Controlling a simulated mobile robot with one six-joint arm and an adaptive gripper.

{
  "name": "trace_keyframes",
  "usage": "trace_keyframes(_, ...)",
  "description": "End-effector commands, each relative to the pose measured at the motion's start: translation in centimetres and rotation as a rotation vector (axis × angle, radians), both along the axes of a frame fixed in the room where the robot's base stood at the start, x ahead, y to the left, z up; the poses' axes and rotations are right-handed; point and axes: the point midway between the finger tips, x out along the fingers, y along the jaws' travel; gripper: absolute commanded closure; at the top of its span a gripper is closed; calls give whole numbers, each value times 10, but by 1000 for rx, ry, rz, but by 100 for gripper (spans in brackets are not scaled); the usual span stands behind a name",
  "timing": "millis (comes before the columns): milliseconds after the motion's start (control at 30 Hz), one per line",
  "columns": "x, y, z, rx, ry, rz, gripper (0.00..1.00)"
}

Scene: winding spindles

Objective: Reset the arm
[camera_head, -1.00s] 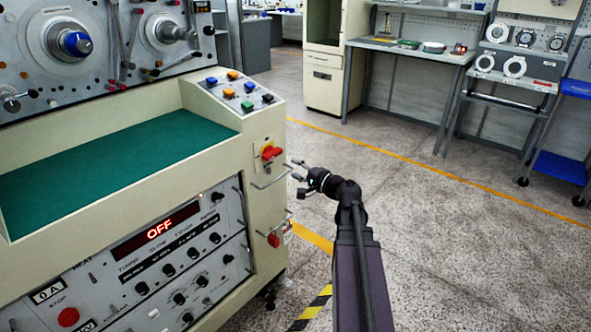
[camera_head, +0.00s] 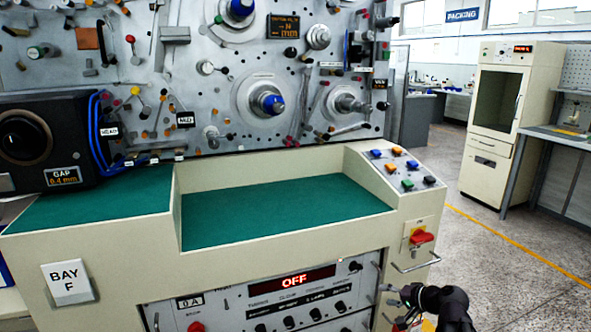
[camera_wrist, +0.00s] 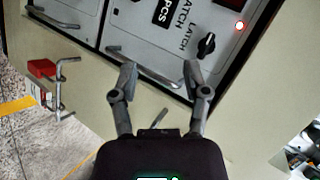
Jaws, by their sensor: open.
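My gripper (camera_head: 393,303) is at the lower right of the head view, low in front of the winding machine's right side, below the red rotary switch (camera_head: 421,237). In the wrist view my gripper (camera_wrist: 160,85) has its two fingers spread apart with nothing between them. Beyond the fingers are the machine's control panel (camera_wrist: 150,40), a black knob (camera_wrist: 206,45) and metal handles. I cannot tell whether a finger touches the panel. Most of my arm is outside the head view.
The cream machine has a green work surface (camera_head: 280,212), coloured buttons (camera_head: 395,160) and spindles (camera_head: 267,101) above. Its display (camera_head: 293,281) reads OFF. A red part and a bent handle (camera_wrist: 62,88) are close on the left in the wrist view. Open floor (camera_head: 490,250) lies right of the machine.

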Motion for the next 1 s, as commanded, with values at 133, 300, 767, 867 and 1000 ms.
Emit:
trace_keyframes(133,-21,39,-28,-158,106,132,40)
trace_keyframes(300,-48,68,-57,-345,228,268,40)
trace_keyframes(767,-107,92,-91,-760,474,487,40)
trace_keyframes(867,-114,93,-93,-815,503,507,40)
trace_keyframes(1000,-123,94,-94,-888,542,531,40)
